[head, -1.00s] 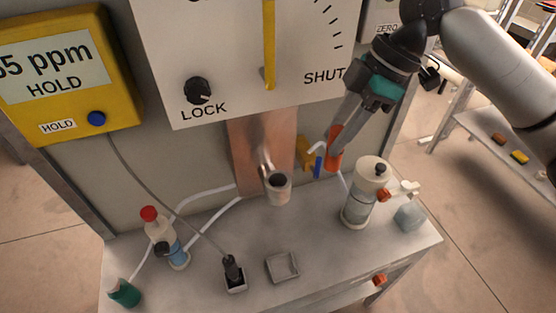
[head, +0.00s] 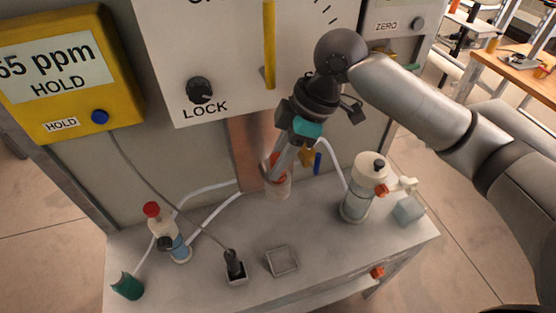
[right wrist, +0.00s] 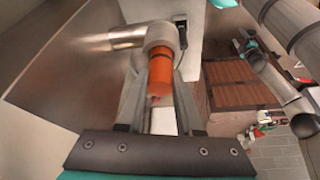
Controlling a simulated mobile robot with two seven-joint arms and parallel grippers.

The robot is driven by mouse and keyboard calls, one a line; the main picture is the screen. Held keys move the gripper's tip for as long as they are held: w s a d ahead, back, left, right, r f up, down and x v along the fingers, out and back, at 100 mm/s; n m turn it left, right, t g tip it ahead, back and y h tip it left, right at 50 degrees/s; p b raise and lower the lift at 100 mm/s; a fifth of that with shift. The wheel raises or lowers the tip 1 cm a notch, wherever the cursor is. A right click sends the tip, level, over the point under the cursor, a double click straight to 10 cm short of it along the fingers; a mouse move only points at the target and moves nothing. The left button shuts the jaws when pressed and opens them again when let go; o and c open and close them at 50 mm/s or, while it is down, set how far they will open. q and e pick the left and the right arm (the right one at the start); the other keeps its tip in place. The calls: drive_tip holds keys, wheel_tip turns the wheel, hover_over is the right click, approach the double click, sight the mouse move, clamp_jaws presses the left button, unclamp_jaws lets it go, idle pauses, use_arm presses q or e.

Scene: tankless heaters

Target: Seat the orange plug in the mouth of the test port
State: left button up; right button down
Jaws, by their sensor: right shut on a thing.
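The orange plug (right wrist: 160,76) is between the fingers of my right gripper (head: 274,172), which is shut on it. In the head view, bits of orange show around the fingers at the upper end of the test port (head: 279,191). In the right wrist view, the far end of the plug overlaps the round mouth of the metal elbow of the port (right wrist: 163,36). The plug looks roughly in line with the mouth, but I cannot tell whether it is inside or just in front of it. My left gripper is not in view.
A clear cylinder with a black cap (head: 362,187) stands right of the port. A small grey tray (head: 282,261) and a black probe in a holder (head: 234,268) are in front. A red-capped bottle (head: 165,232) and a green cup (head: 127,286) stand at left.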

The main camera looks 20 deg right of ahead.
drive_tip(key=shift+d+f, duration=0.1)
drive_tip(key=shift+f, duration=0.3)
drive_tip(key=c, duration=0.6)
unclamp_jaws()
drive_tip(key=shift+o, duration=0.2)
drive_tip(key=v, duration=1.2)
drive_tip(key=shift+p, duration=0.3)
